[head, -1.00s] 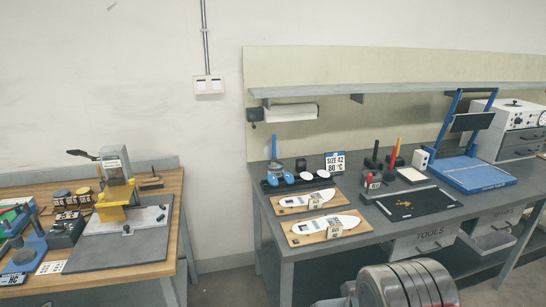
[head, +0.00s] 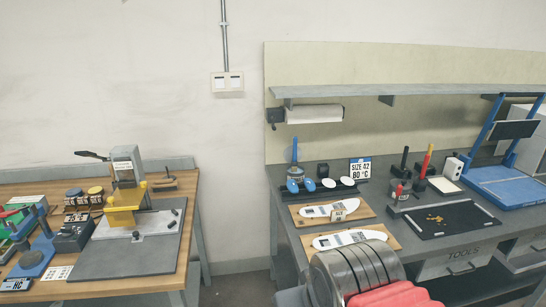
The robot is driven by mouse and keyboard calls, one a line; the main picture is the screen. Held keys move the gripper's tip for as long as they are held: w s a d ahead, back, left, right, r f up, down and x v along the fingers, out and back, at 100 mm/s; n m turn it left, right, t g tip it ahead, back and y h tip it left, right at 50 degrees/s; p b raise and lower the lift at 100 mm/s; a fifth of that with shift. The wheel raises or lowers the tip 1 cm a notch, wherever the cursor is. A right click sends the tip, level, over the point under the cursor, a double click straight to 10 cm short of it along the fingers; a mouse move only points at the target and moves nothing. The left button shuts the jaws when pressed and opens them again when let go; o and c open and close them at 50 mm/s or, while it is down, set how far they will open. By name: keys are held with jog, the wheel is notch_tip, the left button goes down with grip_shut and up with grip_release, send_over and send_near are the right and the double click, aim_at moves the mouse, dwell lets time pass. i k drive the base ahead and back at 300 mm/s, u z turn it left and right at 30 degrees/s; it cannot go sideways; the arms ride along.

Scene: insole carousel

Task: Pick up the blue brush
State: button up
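A blue upright item (head: 295,168), which looks like the blue brush, stands at the back left of the right-hand grey workbench (head: 284,222). It has a slim upper part and a wider lower part. A dark rack (head: 318,192) with blue and white round-ended pieces is in front of it and hides its foot. Part of my arm, grey with dark bands and a red section, shows at the bottom right. My gripper's fingers are not visible, and nothing touches the blue item.
Two wooden boards with white insoles, a front one (head: 388,232) and a rear one (head: 364,211), lie before the rack. A size sign (head: 360,170) stands right of it. A shelf (head: 350,90) with a paper roll (head: 314,114) hangs above. A gap separates the wooden bench (head: 188,215).

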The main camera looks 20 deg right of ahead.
aim_at(295, 163)
jog(key=u, duration=0.6)
jog(key=i, duration=0.95)
jog(key=u, duration=0.25)
